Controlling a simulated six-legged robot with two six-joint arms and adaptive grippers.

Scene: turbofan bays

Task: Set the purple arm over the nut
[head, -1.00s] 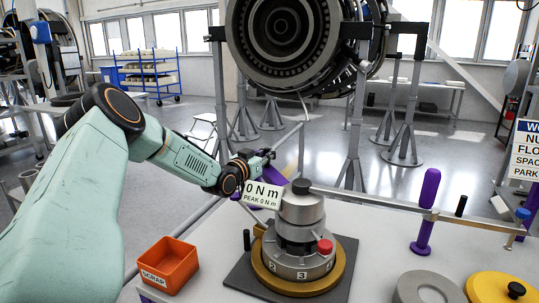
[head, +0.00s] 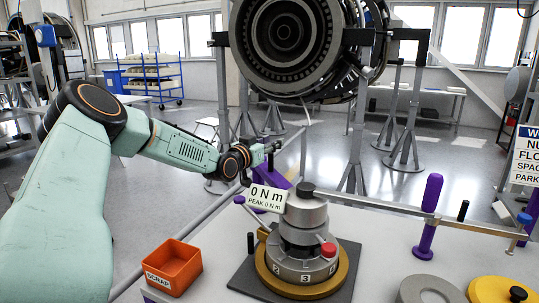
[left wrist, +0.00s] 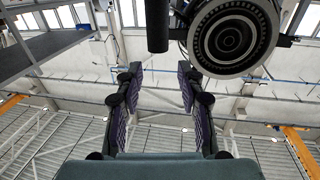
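A purple piece, likely the purple arm (head: 279,184), shows behind the torque readout sign, just below my left gripper; the sign hides part of it. My left gripper (head: 273,149) is above and behind the grey torque unit (head: 305,215), apart from it. In the left wrist view its two fingers (left wrist: 158,75) are wide apart with nothing between them. I cannot make out the nut. The readout sign (head: 267,198) shows 0 N m. My right gripper is not in view.
The unit stands on a brass ring (head: 262,275) and dark plate, with a red knob (head: 328,249). An orange scrap bin (head: 173,267) is at left. A purple upright handle (head: 428,215) and a rail stand at right. A turbofan (head: 290,45) hangs behind.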

